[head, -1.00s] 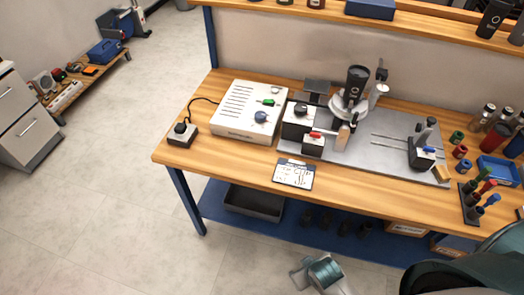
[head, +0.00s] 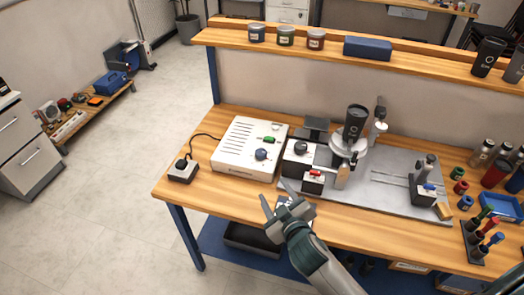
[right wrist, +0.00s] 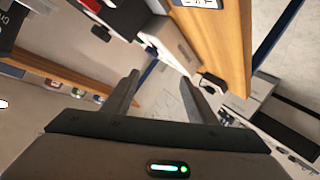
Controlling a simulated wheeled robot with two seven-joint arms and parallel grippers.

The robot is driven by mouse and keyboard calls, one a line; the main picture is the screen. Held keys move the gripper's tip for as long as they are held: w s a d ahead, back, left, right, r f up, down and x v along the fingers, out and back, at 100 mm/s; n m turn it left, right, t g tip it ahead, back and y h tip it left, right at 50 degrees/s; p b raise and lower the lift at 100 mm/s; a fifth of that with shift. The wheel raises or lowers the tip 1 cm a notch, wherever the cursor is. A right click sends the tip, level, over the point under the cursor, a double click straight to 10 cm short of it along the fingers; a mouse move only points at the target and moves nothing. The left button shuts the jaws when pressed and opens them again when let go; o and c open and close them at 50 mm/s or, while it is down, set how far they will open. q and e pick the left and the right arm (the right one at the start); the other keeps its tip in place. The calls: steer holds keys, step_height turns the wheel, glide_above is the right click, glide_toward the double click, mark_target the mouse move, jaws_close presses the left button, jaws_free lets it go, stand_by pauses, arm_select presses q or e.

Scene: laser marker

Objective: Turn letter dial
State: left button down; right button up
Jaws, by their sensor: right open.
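I cannot read which knob is the letter dial. A black knob (head: 300,148) sits on the white and black box beside the grey plate. A blue knob (head: 261,155) sits on the white control unit (head: 246,135), near its green switch (head: 268,140). The unit also shows in the right wrist view (right wrist: 172,42). My right gripper (head: 276,192) is open and empty, above the bench's front edge, in front of these boxes. Its two fingers stand apart in the right wrist view (right wrist: 160,85). My left gripper is not in view.
A small box with a red lever (head: 314,181) stands in front of the black-knob box. A black tumbler (head: 355,122) stands at the fixture on the grey plate (head: 390,192). The front-left wooden top (head: 225,195) is clear.

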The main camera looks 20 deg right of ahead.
steer(key=w+a+r+n+t+y, duration=0.25)
steer(key=a+r+n+y, duration=0.35)
steer(key=r, duration=0.4)
steer(key=w+a+r+n+t+y, duration=0.2)
steer(key=w+a+r+n+y, duration=0.35)
steer(key=r, duration=0.45)
steer(key=s+a+r+n+g+y, duration=0.1)
steer(key=s+a+n+g+y, duration=0.15)
steer(key=a+n+g, duration=0.45)
steer(key=s+a+r+n+g+y, duration=0.15)
steer(key=a+n+g+y, duration=0.3)
steer(key=n, duration=0.45)
steer(key=w+d+f+n+g+h, duration=0.3)
steer(key=d+f+n+g+h, duration=0.25)
steer(key=f+h, duration=0.35)
steer(key=w+d+t+h, duration=0.1)
steer(key=w+d+h, duration=0.3)
steer(key=d, duration=0.6)
steer(key=w+d+t+h, duration=0.1)
steer(key=w+d+h, duration=0.3)
steer(key=d, duration=0.7)
steer(key=shift+d+f+m+p, duration=0.3)
steer(key=shift+p, duration=0.05)
